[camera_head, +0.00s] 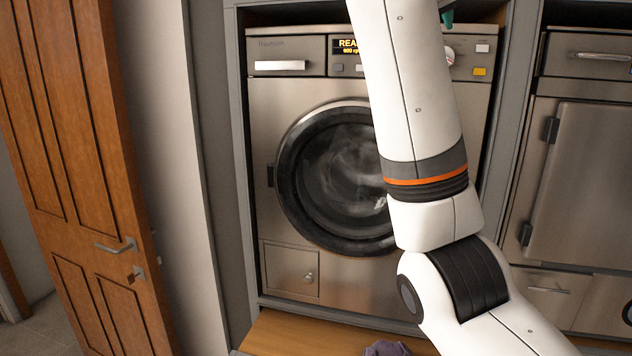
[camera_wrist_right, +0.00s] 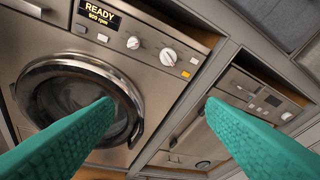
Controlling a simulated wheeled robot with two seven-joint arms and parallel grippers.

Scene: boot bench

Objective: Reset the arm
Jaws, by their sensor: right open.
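My right arm (camera_head: 425,130) crosses the head view from the lower right up past the washing machine's front. The right gripper (camera_wrist_right: 158,105) shows in the right wrist view as two teal fingers, spread wide with nothing between them. A bit of teal also shows at the top of the head view. The washing machine (camera_head: 300,87) is steel with a closed round door (camera_head: 335,180). Its display (camera_wrist_right: 100,13) reads READY, 800 rpm. The gripper is in front of the machine, apart from it. My left gripper is not in view.
A second steel appliance (camera_head: 585,180) stands to the right in the grey cabinet frame. A wooden door (camera_head: 85,170) with a metal handle is at the left. A wooden ledge (camera_head: 290,335) runs below the machine, and a purple-grey cloth (camera_head: 387,349) lies at the bottom edge.

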